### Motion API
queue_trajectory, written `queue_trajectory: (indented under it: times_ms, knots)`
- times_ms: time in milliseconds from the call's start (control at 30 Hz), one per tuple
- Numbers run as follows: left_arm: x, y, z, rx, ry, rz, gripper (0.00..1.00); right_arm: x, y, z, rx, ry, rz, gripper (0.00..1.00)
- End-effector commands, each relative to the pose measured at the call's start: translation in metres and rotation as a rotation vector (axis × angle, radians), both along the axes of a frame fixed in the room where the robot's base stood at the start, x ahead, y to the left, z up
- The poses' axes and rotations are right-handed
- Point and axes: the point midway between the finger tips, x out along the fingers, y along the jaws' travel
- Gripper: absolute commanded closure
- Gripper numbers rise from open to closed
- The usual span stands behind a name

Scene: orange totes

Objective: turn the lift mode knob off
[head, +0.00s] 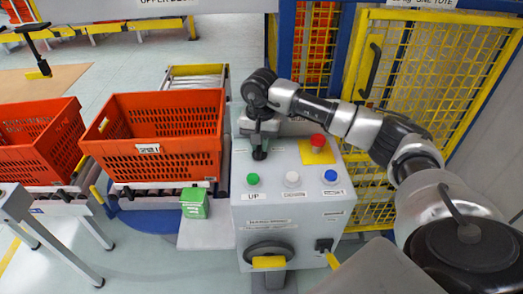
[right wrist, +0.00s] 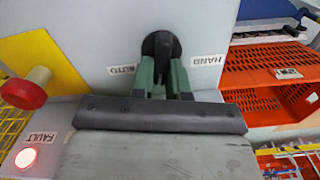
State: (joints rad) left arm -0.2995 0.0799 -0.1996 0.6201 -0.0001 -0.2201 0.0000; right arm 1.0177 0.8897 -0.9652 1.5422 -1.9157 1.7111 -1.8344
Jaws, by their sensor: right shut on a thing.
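The lift mode knob (right wrist: 160,46) is a black round knob on a grey panel, between the AUTO label (right wrist: 122,69) and the HAND label (right wrist: 206,61) in the right wrist view. My right gripper (right wrist: 161,72) has its two green fingers on either side of the knob and is shut on it. In the head view, my right gripper (head: 260,145) reaches down onto the rear left of the grey control box (head: 292,220); it hides most of the knob there. My left gripper is not in view.
The box top has a red mushroom button (head: 318,141) on yellow, and green (head: 253,179), white (head: 292,179) and blue (head: 330,176) buttons. Orange totes (head: 160,150) stand on the conveyor to the left. A yellow mesh fence (head: 430,75) stands behind. A green box (head: 194,203) stands beside the control box.

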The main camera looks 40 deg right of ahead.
Motion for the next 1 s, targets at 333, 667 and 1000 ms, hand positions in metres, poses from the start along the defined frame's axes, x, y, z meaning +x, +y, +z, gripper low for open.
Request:
queue_trajectory:
  times_ms: [333, 667, 1000]
  knots:
    - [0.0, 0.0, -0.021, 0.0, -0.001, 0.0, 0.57, 0.002, 0.002, 0.0, 0.0, -0.003, 0.183, 1.0]
    - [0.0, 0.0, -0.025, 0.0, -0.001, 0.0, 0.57, 0.002, 0.002, 0.002, 0.001, -0.002, 0.234, 1.0]
    - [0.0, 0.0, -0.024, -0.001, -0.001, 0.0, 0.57, 0.002, 0.002, 0.002, 0.001, -0.002, 0.233, 0.81]
